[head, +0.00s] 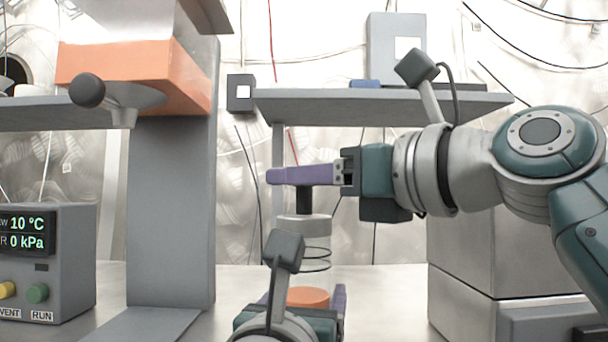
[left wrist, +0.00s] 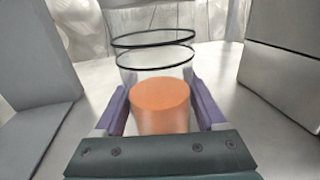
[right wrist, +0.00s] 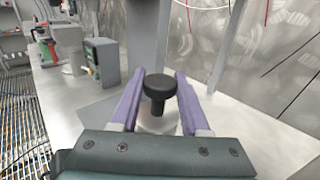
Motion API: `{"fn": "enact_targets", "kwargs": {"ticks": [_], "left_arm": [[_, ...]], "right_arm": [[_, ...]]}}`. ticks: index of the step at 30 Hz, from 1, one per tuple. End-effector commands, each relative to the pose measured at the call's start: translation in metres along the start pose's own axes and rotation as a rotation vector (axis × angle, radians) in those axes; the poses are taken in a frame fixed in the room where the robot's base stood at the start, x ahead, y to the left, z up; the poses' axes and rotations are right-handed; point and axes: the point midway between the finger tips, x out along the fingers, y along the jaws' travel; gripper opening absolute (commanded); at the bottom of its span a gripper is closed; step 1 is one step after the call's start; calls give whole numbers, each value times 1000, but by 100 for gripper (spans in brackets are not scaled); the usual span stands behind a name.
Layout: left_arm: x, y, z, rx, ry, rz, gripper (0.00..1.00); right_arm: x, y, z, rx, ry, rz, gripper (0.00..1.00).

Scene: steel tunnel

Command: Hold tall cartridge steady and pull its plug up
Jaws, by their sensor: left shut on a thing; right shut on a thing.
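The tall cartridge stands upright on the metal table: a clear tube (head: 317,272) with black rings, a grey top (head: 303,229) and an orange lower part (left wrist: 160,105). My left gripper (head: 303,297) is low on it, its purple fingers shut on either side of the orange part. The plug is black, with a round knob (right wrist: 158,86) and a stem (head: 305,201) that shows above the grey top. My right gripper (head: 303,175) is level above the cartridge, shut on the plug's knob. Its fingers hide the knob in the head view.
A grey press-like stand (head: 170,200) with an orange block (head: 135,68) and a ball-ended lever (head: 88,90) rises at left. A control box (head: 45,265) sits far left. A grey shelf (head: 380,104) runs behind, and a metal cabinet (head: 462,250) is at right.

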Motion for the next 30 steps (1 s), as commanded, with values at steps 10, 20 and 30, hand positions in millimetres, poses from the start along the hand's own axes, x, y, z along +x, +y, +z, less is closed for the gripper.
{"fn": "enact_targets", "kwargs": {"ticks": [10,20,30], "left_arm": [[0,0,-1,-1,1,1,6],[0,0,-1,-1,1,1,6],[0,0,-1,0,1,1,6]], "right_arm": [[0,-1,-1,1,3,-1,66],[0,0,-1,0,2,0,75],[-47,-1,-1,-1,2,-3,75]]}}
